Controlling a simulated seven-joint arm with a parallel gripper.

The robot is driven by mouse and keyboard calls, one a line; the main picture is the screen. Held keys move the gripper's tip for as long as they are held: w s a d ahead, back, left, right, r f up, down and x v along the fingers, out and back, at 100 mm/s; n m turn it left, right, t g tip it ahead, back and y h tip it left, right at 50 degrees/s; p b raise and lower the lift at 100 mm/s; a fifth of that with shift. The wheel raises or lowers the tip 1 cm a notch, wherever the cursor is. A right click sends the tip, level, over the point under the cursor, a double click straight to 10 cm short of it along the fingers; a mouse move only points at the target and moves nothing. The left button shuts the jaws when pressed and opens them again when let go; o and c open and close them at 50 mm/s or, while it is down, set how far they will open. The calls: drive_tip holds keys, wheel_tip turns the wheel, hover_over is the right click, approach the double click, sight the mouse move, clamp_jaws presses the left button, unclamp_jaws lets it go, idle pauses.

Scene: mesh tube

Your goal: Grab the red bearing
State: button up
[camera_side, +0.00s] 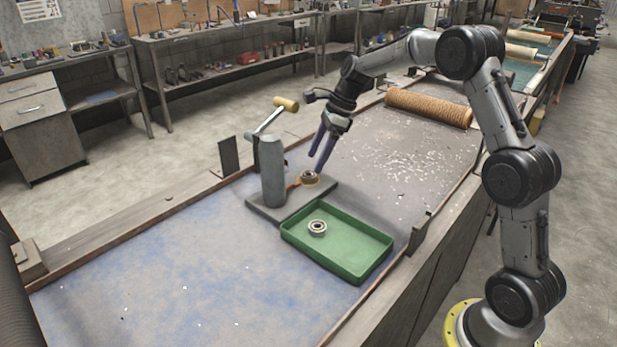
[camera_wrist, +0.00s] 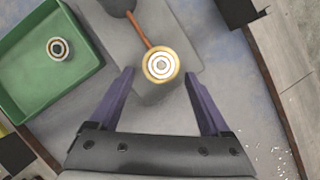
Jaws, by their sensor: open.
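A bearing with an orange-brown rim (camera_side: 310,179) sits at the end of a short orange-brown rod by the grey post (camera_side: 271,170), over the grey base plate (camera_side: 265,212). In the wrist view the same bearing (camera_wrist: 161,66) shows a pale ring face with an orange edge. No plainly red bearing shows. My gripper (camera_side: 315,163) is open and empty, its purple fingers pointing down just above this bearing. In the wrist view the fingertips (camera_wrist: 160,73) lie on either side of it, apart from it. A silver bearing (camera_side: 317,228) lies in the green tray (camera_side: 345,265).
A brown roll (camera_side: 428,108) lies at the table's far side. Pale scraps (camera_side: 408,160) are scattered on the table. The table's front left is mostly clear.

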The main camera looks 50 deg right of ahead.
sight(312, 174)
drive_tip(key=x, duration=0.4)
drive_tip(key=shift+f, duration=0.2)
drive_tip(key=shift+c, duration=0.2)
drive_tip(key=shift+d+r, duration=0.1)
clamp_jaws()
